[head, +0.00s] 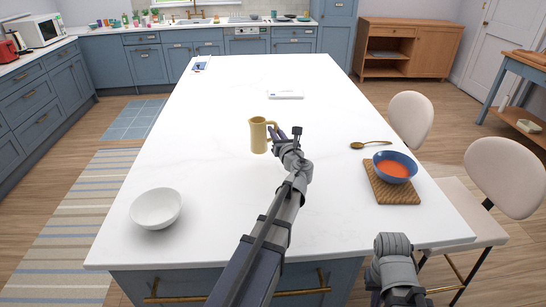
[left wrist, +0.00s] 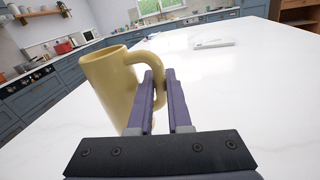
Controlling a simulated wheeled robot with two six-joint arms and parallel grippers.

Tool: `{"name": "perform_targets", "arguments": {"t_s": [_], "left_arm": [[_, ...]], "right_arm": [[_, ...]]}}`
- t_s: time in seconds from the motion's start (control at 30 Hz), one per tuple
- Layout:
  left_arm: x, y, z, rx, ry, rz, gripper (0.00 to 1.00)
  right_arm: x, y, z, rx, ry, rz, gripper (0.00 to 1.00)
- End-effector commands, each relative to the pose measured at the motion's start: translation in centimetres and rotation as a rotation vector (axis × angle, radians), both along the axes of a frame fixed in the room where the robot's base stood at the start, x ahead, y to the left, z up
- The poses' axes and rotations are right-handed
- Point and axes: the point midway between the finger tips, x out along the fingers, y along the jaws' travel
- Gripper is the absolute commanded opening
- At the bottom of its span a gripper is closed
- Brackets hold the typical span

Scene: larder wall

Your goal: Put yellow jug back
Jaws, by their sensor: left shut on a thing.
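The yellow jug (head: 258,134) is upright at the middle of the white island top. Whether its base touches the top or is a little above it, I cannot tell. My left gripper (head: 284,134) is at the jug's right side, shut on its handle. In the left wrist view the jug (left wrist: 108,88) stands left of the fingers, and the handle passes between the two purple fingers of the left gripper (left wrist: 160,90). My right arm shows at the lower right of the head view, but its fingertips are not clear.
A white bowl (head: 156,208) stands at the front left of the island top (head: 220,195). A blue bowl of orange soup (head: 395,167) sits on a wooden board (head: 395,193) at right, with a spoon (head: 371,145) behind it. A white flat item (head: 286,95) lies farther back.

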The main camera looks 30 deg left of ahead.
Motion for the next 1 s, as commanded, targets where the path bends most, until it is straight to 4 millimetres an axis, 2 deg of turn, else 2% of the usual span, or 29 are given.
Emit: {"name": "perform_targets", "arguments": {"t_s": [0.03, 0.1, 0.37, 0.7, 1.0], "left_arm": [[0.0, 0.0, -1.7, 0.001, 0.000, 0.000, 0.00], [0.0, 0.0, -2.6, 0.001, 0.000, 0.000, 0.00], [0.0, 0.0, -2.9, 0.001, 0.001, 0.001, 0.00], [0.0, 0.0, -6.6, 0.001, 0.001, 0.001, 0.00], [0.0, 0.0, -6.5, 0.001, 0.001, 0.001, 0.00]], "right_arm": [[0.0, 0.0, -1.7, 0.000, 0.000, 0.000, 0.00], [0.0, 0.0, -2.6, 0.000, 0.000, 0.000, 0.00], [0.0, 0.0, -2.9, 0.000, 0.000, 0.001, 0.00], [0.0, 0.0, -6.6, 0.000, 0.000, 0.001, 0.00], [0.0, 0.0, -6.5, 0.000, 0.000, 0.001, 0.00]]}}
